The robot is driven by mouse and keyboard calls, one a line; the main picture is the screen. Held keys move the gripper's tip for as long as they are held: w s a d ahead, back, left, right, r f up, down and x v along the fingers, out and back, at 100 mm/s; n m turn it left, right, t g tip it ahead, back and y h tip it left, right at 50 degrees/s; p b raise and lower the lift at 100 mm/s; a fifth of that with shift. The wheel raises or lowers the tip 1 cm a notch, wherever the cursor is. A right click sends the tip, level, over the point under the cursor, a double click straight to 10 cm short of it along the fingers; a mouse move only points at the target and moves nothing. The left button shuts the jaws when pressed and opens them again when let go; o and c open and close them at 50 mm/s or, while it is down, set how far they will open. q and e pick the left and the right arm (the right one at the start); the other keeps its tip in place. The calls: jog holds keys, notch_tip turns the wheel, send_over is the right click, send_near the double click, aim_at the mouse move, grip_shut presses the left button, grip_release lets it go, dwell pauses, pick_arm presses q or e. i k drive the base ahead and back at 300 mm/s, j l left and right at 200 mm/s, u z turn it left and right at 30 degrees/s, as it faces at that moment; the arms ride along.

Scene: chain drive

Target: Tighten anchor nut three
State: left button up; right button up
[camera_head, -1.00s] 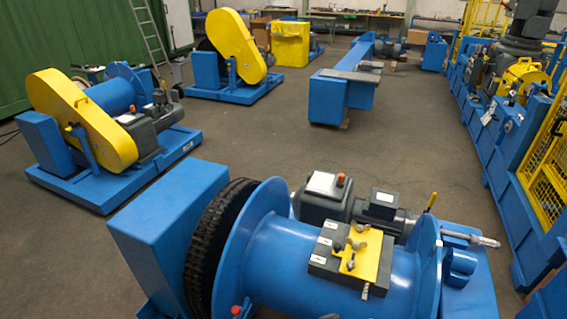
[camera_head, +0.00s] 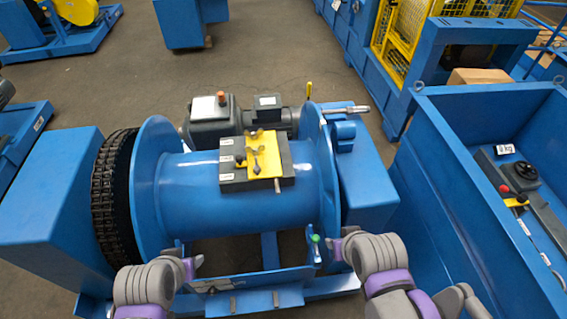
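The blue winch drum (camera_head: 210,205) lies across the middle of the view. On top of it sits a dark clamp block (camera_head: 232,180) with a yellow plate (camera_head: 265,150). Small white labels run down the block's left side; their print is too small to read. Several small fasteners with brass or dark heads stand on the plate, and I cannot tell which is anchor nut three. My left gripper (camera_head: 192,264) is low in front of the drum's left flange. My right gripper (camera_head: 339,250) is low by the right flange. Both are apart from the block; their fingers are too small to read.
A black chain (camera_head: 112,195) wraps the left end beside a blue housing (camera_head: 55,200). A motor (camera_head: 270,112) stands behind the drum. A deep blue bin (camera_head: 455,190) at right holds a dark panel (camera_head: 515,180) with a red knob. Open floor lies behind.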

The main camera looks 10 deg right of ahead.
aim_at(257, 167)
jog(key=u, duration=1.25)
jog(key=k+l+u, duration=0.3)
jog(key=l+u, duration=0.15)
